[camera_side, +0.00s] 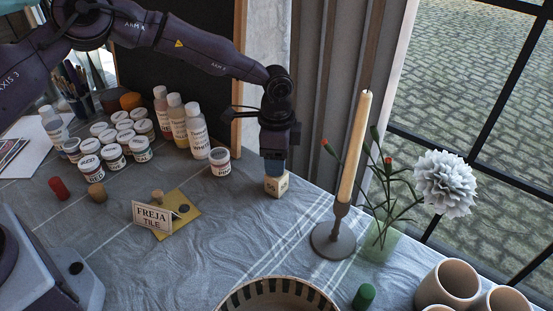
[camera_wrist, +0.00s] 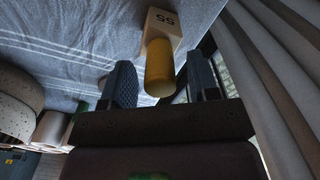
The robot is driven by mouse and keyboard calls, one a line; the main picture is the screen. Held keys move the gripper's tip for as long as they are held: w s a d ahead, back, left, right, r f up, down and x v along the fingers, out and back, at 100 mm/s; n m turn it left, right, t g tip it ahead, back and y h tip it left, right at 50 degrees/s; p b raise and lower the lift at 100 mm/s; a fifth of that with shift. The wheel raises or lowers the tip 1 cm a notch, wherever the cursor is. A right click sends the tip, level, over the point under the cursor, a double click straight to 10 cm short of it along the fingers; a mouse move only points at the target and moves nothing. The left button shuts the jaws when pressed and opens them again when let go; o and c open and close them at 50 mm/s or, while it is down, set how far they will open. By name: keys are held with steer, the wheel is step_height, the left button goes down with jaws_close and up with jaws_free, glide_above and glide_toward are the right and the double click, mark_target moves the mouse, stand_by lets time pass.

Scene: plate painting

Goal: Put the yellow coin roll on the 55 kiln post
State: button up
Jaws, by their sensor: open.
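The 55 kiln post (camera_side: 277,186), a pale block marked 55, stands on the cloth below my gripper (camera_side: 275,167). The wrist view shows the kiln post (camera_wrist: 166,22) with the yellow coin roll (camera_wrist: 159,68) standing upright on its top, its near end towards the camera. My gripper (camera_wrist: 161,76) is open, with one finger on each side of the roll. In the side view the fingers hide the roll.
A candle holder (camera_side: 333,239) with a tall candle stands right of the post, near a flower vase (camera_side: 383,242). Paint jars (camera_side: 220,163) and bottles are behind left.

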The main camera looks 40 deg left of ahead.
step_height(320, 180, up, 11)
steer(key=shift+r, duration=0.15)
steer(key=shift+r, duration=0.1)
steer(key=s+a+r+n+t+y, duration=0.1)
steer(key=s+a+r+n+t, duration=0.2)
steer(key=s+r, duration=0.45)
steer(key=s+a+r+n+y, duration=0.1)
steer(key=s+a+r+n, duration=0.1)
steer(key=s+a+r, duration=0.45)
steer(key=s+a+n+t+h, duration=0.1)
steer(key=s+a+n, duration=0.1)
steer(key=s, duration=0.6)
steer(key=s+a+r+n+t+h, duration=0.1)
steer(key=s+n, duration=0.3)
steer(key=s, duration=0.4)
steer(key=shift+s+a+r+n+t, duration=0.3)
steer(key=shift+s+a+n, duration=0.1)
steer(key=shift+a, duration=0.25)
